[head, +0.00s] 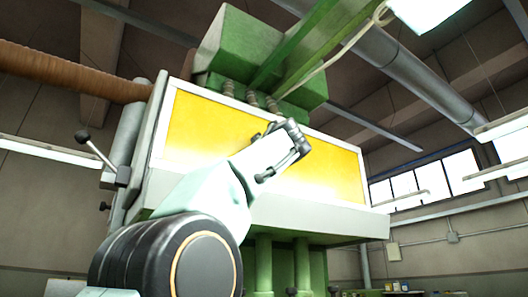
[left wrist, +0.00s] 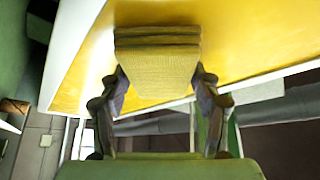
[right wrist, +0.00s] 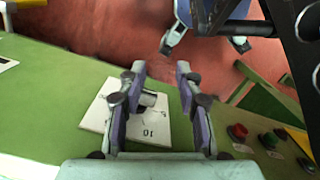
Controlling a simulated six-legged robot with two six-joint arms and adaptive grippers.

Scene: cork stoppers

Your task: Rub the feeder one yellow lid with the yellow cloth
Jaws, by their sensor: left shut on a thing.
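The yellow lid (head: 205,130) is a wide yellow panel in a white frame on the front of a tall machine, and it also fills the top of the left wrist view (left wrist: 235,25). My left gripper (head: 287,148) is in front of the lid, right of its middle. It is shut on the folded yellow cloth (left wrist: 158,70), a thick layered pad between its fingers. The cloth overlaps the lid in the left wrist view; I cannot tell whether they touch. In the head view the gripper hides the cloth. My right gripper (right wrist: 158,75) is open over a green surface.
Green housings (head: 235,50) with hoses sit above the lid. A lever with a dark knob (head: 83,136) sticks out at left. Below my right gripper lies a white sheet (right wrist: 95,118) marked 10. Red and green buttons (right wrist: 238,132) are at its right.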

